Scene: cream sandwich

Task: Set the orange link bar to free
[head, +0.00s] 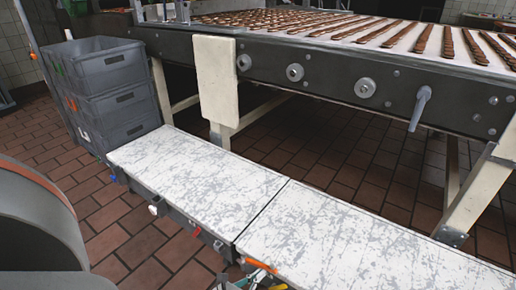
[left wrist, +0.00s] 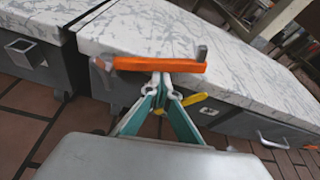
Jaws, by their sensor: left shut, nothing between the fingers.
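The orange link bar (head: 262,266) shows at the bottom of the head view, on the front side near the seam between two worn white-topped bench sections. In the left wrist view the orange link bar (left wrist: 160,65) lies roughly level, with a grey post (left wrist: 202,52) at its right end and a grey fitting at its left end. My left gripper (left wrist: 160,80), with teal and white fingers, is shut and empty just below the bar's middle. I cannot tell whether it touches the bar. In the head view only a little of it shows at the bottom edge. My right gripper is not in view.
Stacked grey crates (head: 102,90) stand at the far left end of the benches. A conveyor (head: 340,70) carrying brown bars runs behind. A square bracket (left wrist: 22,50) and a silver handle (left wrist: 270,140) stick out from the bench fronts. Tiled floor lies in front.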

